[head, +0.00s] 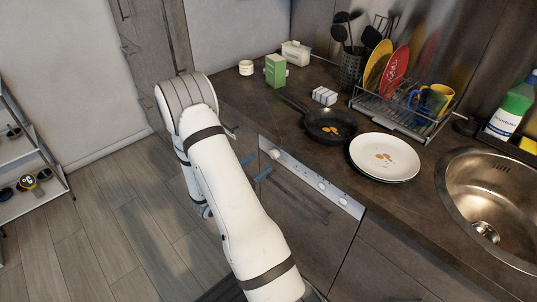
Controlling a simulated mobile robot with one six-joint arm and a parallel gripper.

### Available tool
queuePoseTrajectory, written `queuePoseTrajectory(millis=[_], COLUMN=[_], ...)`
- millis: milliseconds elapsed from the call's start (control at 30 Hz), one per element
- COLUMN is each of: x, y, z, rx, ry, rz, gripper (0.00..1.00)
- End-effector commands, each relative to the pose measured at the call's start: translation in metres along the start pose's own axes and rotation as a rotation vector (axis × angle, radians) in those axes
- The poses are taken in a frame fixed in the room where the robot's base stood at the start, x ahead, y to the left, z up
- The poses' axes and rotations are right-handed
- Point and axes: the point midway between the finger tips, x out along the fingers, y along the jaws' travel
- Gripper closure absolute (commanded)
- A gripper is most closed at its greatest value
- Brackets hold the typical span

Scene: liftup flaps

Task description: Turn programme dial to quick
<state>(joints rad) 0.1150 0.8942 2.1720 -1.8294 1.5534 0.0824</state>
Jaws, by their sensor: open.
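The silver control panel (302,176) runs along the top of the appliance front under the counter. It carries a round knob (275,154) near its left end and small round knobs (322,187) towards its right end. I cannot tell which is the programme dial, and no markings can be read. My gripper (257,167) is mostly hidden behind my white arm. Its two blue fingertips show apart, with nothing seen between them, close to the left end of the panel. I cannot tell whether they touch it.
On the counter (235,100) above stand a black pan (331,125), a white plate (384,158) with food bits, a dish rack (405,115) and a green box (275,71). A sink (490,205) is at the right. The floor at the left is clear up to a shelf (30,195).

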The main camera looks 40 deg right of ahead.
Motion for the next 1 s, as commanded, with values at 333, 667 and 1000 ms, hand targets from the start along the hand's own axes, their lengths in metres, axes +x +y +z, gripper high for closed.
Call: queuePoseTrajectory(millis=[333,667,1000], x=[0.053,0.061,0.061], y=[-0.001,-0.001,0.000], z=[0.000,0.000,0.000], rx=[0.000,0.000,0.001], ry=[0.001,0.001,0.002], rz=[-0.005,-0.002,-0.002], gripper=[0.45,0.45,0.67])
